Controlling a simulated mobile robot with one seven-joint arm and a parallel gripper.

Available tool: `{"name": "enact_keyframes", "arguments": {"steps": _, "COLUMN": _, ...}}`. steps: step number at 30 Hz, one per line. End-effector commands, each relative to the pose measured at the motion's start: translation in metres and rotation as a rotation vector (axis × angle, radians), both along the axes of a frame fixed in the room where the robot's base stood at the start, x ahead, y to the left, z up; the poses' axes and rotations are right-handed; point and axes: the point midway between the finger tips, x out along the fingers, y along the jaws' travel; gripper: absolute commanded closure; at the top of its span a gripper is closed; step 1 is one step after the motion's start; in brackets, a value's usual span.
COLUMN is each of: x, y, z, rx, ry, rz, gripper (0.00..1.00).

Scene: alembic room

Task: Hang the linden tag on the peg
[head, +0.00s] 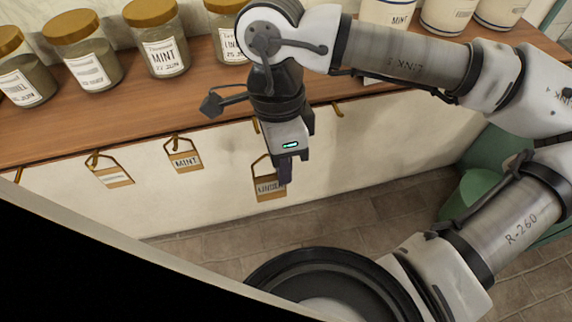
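The linden tag (266,188) is a tan tag with a white label, its lettering only partly readable. My gripper (285,175) points down, and its dark fingers overlap the tag's right side. The tag appears held there, upright, in front of the pale wall. Its loop (259,161) stands above it and is not on a peg. A brass peg (255,124) under the shelf edge is bare, a little above and left of the loop. Another bare brass peg (338,110) is farther right. The gap between fingers and the tag's grip point are hidden.
A mint tag (184,160) and another tag (110,174) hang from pegs at left. The wooden shelf (130,103) holds jars, including a mint jar (160,48) and a partly hidden jar (229,40). A green object (485,175) stands at right. The tiled floor lies below.

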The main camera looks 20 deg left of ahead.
Motion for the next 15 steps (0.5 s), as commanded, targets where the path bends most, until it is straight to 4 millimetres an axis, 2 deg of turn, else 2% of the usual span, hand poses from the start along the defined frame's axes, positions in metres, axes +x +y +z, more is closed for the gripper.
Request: {"name": "enact_keyframes", "arguments": {"steps": 15, "x": 0.026, "y": 0.018, "z": -0.003, "rx": 0.0, "ry": 0.0, "rz": 0.001, "gripper": 1.0}}
